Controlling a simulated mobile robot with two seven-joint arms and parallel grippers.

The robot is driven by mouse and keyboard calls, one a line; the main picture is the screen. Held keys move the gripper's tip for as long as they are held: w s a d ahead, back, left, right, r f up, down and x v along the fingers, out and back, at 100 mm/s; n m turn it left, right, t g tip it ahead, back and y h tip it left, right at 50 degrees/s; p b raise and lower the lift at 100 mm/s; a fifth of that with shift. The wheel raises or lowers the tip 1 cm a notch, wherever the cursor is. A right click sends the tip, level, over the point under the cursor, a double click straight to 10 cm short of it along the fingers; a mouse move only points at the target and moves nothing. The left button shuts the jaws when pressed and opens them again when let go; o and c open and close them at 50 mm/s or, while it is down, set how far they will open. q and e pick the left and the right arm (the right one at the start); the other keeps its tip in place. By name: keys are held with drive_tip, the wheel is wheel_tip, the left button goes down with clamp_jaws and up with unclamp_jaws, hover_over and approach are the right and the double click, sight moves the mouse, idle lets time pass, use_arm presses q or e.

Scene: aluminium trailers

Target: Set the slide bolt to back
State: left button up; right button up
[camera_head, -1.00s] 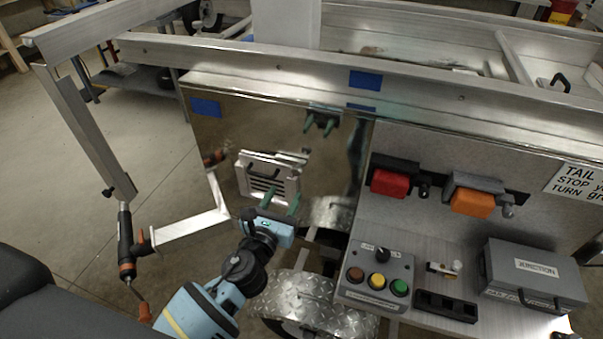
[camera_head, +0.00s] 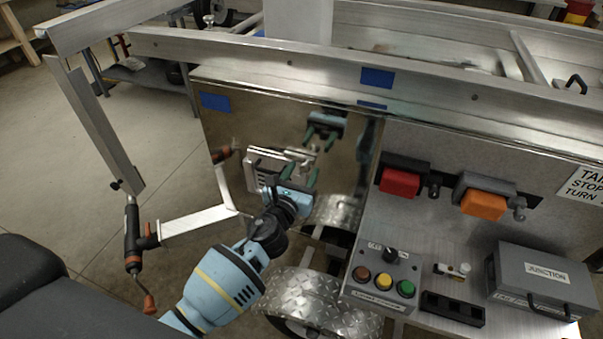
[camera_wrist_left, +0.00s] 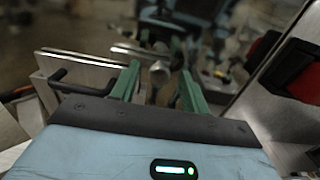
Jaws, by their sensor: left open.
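What looks like the slide bolt, a silver rod with a small knob (camera_head: 302,154), sits by a pale slotted bracket (camera_head: 262,168) in front of the shiny trailer panel. My left gripper (camera_head: 289,176) is just in front of it, open, with green fingers pointing at the panel. In the left wrist view, the metal rod (camera_wrist_left: 128,51) crosses beyond the fingertips. A rounded metal knob (camera_wrist_left: 160,72) shows between the two open fingers (camera_wrist_left: 160,84); I cannot tell whether they touch it. The bolt's far end is unclear. My right gripper is not in view.
The shiny panel (camera_head: 235,122) mirrors my gripper. A diamond-plate fender (camera_head: 318,298) lies below. Open floor is at left.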

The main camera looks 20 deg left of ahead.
use_arm(q)
drive_tip(key=shift+c, duration=1)
clamp_jaws()
drive_tip(key=shift+d, duration=0.15)
drive_tip(key=d, duration=0.6)
drive_tip(key=shift+s, duration=0.15)
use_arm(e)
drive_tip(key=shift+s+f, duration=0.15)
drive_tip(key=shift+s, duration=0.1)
use_arm(q)
drive_tip(key=shift+d, duration=0.1)
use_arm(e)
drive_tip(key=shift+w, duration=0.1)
use_arm(q)
drive_tip(key=shift+o, duration=1)
unclamp_jaws()
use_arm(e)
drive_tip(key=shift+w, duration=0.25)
use_arm(q)
drive_tip(key=shift+s, duration=0.1)
